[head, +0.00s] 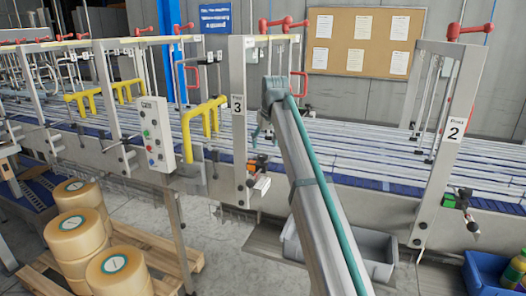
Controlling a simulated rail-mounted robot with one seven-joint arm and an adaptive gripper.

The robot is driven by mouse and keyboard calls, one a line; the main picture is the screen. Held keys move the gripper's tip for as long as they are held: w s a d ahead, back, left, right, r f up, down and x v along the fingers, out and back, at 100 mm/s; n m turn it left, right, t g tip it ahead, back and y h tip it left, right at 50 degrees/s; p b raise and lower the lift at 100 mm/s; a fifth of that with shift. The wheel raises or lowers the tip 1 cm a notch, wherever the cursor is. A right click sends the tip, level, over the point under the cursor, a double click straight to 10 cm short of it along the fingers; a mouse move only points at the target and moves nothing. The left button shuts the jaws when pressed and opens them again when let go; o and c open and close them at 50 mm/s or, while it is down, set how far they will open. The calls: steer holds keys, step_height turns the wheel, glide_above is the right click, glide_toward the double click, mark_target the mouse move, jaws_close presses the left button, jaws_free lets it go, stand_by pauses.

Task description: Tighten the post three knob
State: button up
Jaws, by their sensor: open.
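Post three (238,135) is a grey upright with a "3" label on the near side of the conveyor. Red knobs (275,23) with short shafts show at its top, but I cannot tell which one is the post three knob. My arm rises from the bottom of the head view and ends just right of the post. My gripper (258,133) shows only as a small part at the arm's end, close to the post's right side. It is open, and I see nothing held. The fingertips are hard to make out, and the arm hides part of the rail behind it.
Post two (453,130) stands at right with its own red knob (470,29). A control box (157,135) and yellow brackets (203,125) are left of post three. A grey bin (378,262) and blue crate (485,270) sit below at right.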

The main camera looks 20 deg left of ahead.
mark_target(262, 155)
steer(key=p+x, duration=0.2)
steer(key=x, duration=0.4)
steer(key=shift+w+a+f, duration=0.15)
steer(key=shift+f, duration=0.15)
steer(key=shift+c, duration=0.2)
steer(key=c, duration=1.1)
